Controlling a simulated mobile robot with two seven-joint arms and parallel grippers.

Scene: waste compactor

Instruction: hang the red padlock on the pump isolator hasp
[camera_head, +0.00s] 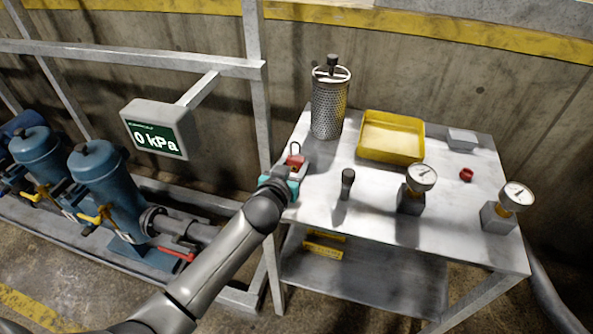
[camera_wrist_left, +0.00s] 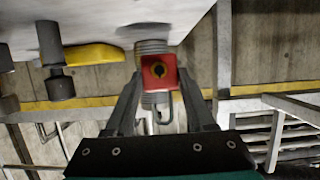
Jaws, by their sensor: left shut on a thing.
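The red padlock (camera_head: 296,164) is between the fingers of my left gripper (camera_head: 289,178), at the left edge of the metal table, with its shackle pointing up. In the left wrist view the padlock (camera_wrist_left: 159,73) shows its keyhole face, and both fingers of the left gripper (camera_wrist_left: 161,88) close on its sides. I cannot tell from these views whether the padlock touches the tabletop. I cannot pick out the pump isolator hasp in either view. My right gripper is not in view.
The metal table (camera_head: 365,215) bears a perforated metal basket (camera_head: 329,108), a yellow tray (camera_head: 391,137), two gauges (camera_head: 421,178), a black-knobbed post (camera_head: 346,186) and a small red ring (camera_head: 466,175). A frame post, a 0 kPa display (camera_head: 158,138) and blue pumps (camera_head: 107,190) stand left.

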